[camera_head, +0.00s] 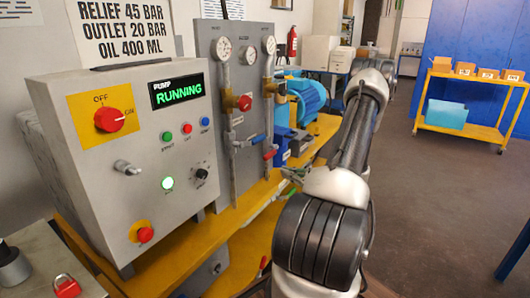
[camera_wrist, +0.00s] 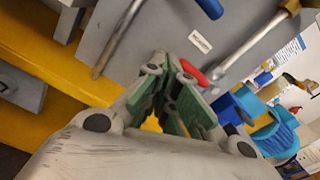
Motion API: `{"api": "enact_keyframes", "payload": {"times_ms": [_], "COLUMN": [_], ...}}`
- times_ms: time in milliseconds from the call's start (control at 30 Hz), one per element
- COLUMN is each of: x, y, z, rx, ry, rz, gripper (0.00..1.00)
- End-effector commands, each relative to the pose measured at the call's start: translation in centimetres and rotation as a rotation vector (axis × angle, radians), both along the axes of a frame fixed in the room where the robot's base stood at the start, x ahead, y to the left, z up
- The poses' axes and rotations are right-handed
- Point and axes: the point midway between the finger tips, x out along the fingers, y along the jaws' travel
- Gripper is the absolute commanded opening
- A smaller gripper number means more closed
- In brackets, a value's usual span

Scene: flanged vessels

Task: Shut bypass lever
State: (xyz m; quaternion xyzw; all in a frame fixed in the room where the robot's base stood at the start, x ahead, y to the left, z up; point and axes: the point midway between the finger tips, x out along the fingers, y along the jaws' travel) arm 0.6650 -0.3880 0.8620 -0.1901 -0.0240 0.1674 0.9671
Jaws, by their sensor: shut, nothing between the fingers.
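A red lever handle (camera_head: 270,154) sits low on the right pipe of the grey gauge panel (camera_head: 240,100). A blue lever handle (camera_head: 256,138) is just above and left of it. Both also show in the wrist view, the red lever (camera_wrist: 191,72) close by the fingertips and the blue lever (camera_wrist: 209,8) at the top edge. The tag near them is too small to read, so I cannot tell which is the bypass lever. My gripper (camera_wrist: 172,68) is shut and empty, its green-padded fingers pointing at the panel. Contact with the red lever cannot be told.
The control box (camera_head: 140,150) with its lit RUNNING display stands at left. A yellow bench (camera_head: 150,262) runs under the panel. A blue motor (camera_head: 307,98) stands right of the panel. A yellow cart (camera_head: 465,132) with boxes is far right, with open floor before it.

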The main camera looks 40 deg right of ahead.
Motion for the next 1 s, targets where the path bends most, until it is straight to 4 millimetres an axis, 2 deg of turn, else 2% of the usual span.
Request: {"api": "enact_keyframes", "payload": {"times_ms": [100,267,467,867,1000], "x": [0.3,0.3,2.0,9.8,10.1], "y": [-0.4,-0.3,0.4,3.2,3.1], "z": [1.2,1.7,1.8,2.2,4.5], "rx": [0.237,0.406,0.428,0.425,0.422], "ry": [0.034,0.074,0.084,0.083,0.081], "rz": [0.005,0.014,0.017,0.017,0.013], "gripper": [0.0,0.0,0.0,0.0,0.0]}}
